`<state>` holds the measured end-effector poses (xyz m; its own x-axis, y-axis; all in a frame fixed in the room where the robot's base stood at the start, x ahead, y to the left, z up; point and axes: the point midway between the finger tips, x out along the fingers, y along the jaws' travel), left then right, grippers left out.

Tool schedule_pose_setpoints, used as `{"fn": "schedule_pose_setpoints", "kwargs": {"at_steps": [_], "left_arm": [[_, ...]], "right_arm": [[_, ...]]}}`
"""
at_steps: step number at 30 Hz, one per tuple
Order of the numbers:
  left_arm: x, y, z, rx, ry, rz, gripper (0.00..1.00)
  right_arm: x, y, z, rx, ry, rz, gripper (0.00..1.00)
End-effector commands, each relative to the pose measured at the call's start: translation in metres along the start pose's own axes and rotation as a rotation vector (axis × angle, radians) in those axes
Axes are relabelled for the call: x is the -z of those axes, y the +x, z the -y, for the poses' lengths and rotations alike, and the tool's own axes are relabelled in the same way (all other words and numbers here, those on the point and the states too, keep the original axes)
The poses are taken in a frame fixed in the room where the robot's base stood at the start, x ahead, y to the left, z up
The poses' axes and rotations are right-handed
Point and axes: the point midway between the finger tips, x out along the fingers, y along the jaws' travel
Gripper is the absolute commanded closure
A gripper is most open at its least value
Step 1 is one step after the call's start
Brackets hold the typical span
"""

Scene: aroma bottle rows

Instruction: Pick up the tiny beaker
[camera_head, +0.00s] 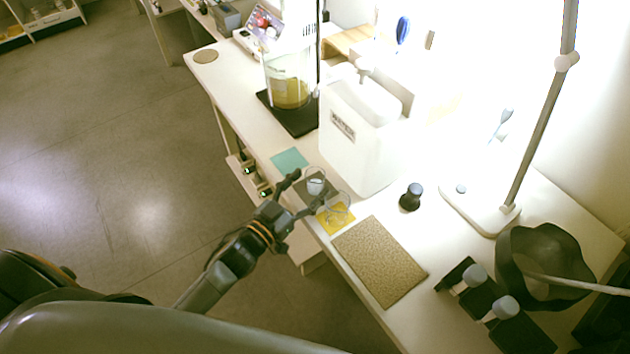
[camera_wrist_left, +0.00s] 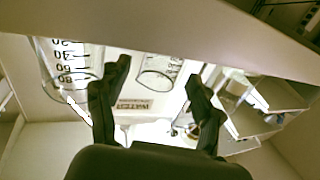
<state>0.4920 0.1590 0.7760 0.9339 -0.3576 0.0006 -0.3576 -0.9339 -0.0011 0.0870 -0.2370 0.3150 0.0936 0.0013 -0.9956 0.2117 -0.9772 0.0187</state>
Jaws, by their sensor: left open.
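The tiny beaker (camera_head: 316,183) is a small clear glass standing on a dark grey mat near the front edge of the table. In the left wrist view a clear beaker (camera_wrist_left: 157,72) shows between the fingertips. My left gripper (camera_head: 305,194) is open at the table's front edge, with a finger on each side of the tiny beaker. Its fingers also spread apart in the left wrist view (camera_wrist_left: 160,75), with nothing clamped. I cannot tell whether a finger touches the glass. My right gripper is not in view.
A white water container (camera_head: 352,150) stands behind. A teal mat (camera_head: 289,160) and a brown textured mat (camera_head: 380,262) lie to either side. A small dark bottle (camera_head: 411,197) stands farther right.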

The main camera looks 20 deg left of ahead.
Motion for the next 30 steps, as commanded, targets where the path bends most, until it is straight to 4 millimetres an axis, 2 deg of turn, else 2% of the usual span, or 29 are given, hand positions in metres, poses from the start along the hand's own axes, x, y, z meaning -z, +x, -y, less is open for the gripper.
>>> {"fn": "schedule_pose_setpoints", "kwargs": {"at_steps": [3, 6, 14, 23, 30], "left_arm": [[0.002, 0.019, 0.000, 0.000, -0.001, -0.002, 0.34], [0.002, 0.028, 0.000, 0.000, -0.001, -0.001, 0.34], [0.001, 0.030, 0.000, 0.000, -0.001, 0.000, 0.34], [0.001, 0.030, 0.000, 0.000, -0.001, 0.000, 0.93], [0.001, 0.030, 0.000, 0.000, -0.001, -0.001, 0.94]], "right_arm": [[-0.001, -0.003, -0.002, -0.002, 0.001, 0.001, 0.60], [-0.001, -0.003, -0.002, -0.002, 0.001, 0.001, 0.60], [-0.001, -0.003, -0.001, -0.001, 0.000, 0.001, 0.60], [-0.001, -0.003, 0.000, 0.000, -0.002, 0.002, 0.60], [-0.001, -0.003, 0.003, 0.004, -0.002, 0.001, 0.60]]}}
